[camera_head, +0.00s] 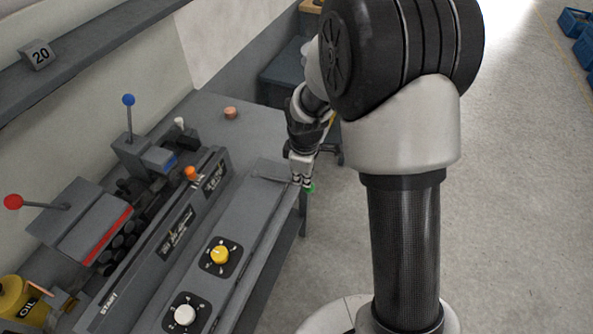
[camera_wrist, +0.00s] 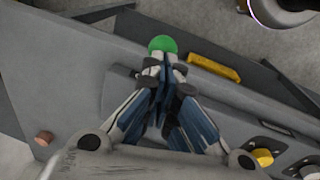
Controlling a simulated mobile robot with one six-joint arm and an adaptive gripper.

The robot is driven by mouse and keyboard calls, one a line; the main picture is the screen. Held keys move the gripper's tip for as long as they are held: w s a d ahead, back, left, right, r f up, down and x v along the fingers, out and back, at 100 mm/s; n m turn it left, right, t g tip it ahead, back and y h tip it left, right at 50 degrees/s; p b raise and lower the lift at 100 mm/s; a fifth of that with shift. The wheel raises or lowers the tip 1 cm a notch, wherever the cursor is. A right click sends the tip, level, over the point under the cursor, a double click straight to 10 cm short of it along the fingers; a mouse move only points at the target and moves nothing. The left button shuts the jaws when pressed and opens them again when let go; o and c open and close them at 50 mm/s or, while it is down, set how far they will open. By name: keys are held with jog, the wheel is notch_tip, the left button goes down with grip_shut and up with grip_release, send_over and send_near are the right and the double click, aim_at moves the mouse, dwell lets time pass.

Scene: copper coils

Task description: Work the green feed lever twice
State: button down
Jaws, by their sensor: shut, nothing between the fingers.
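The green feed lever shows its round green knob (camera_head: 309,188) at the right edge of the machine bench in the head view, with a thin dark arm running left from it. My gripper (camera_head: 301,182) points down right at the knob, which it partly hides. In the wrist view the green knob (camera_wrist: 162,45) lies just beyond the fingertips (camera_wrist: 161,66). My gripper is shut with nothing between its fingers. Whether the fingertips touch the knob, I cannot tell.
A yellow dial (camera_head: 220,254) and a white dial (camera_head: 185,315) sit on the bench front. A red-knobbed lever (camera_head: 13,202), a blue-knobbed lever (camera_head: 128,100) and an orange knob (camera_head: 190,173) stand further left. A copper piece (camera_head: 231,113) lies at the back.

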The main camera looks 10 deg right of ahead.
jog(key=shift+s+d+f+b, duration=0.15)
jog(key=shift+d+f+b, duration=0.05)
jog(key=shift+f, duration=0.45)
jog(key=shift+s+d+f+b, duration=0.1)
jog(key=shift+d+f+b, duration=0.1)
jog(key=shift+f, duration=0.4)
jog(key=shift+s+d+f+b, duration=0.15)
jog(key=shift+f+b, duration=0.05)
jog(key=shift+f, duration=0.45)
jog(key=s+d+r+p, duration=0.1)
jog(key=r+p, duration=0.2)
jog(key=r, duration=0.3)
jog(key=s+r+p, duration=0.2)
jog(key=r, duration=0.4)
jog(key=shift+s+d+r+p, duration=0.25)
jog(key=shift+d+r+p, duration=0.05)
jog(key=shift+d+p, duration=0.1)
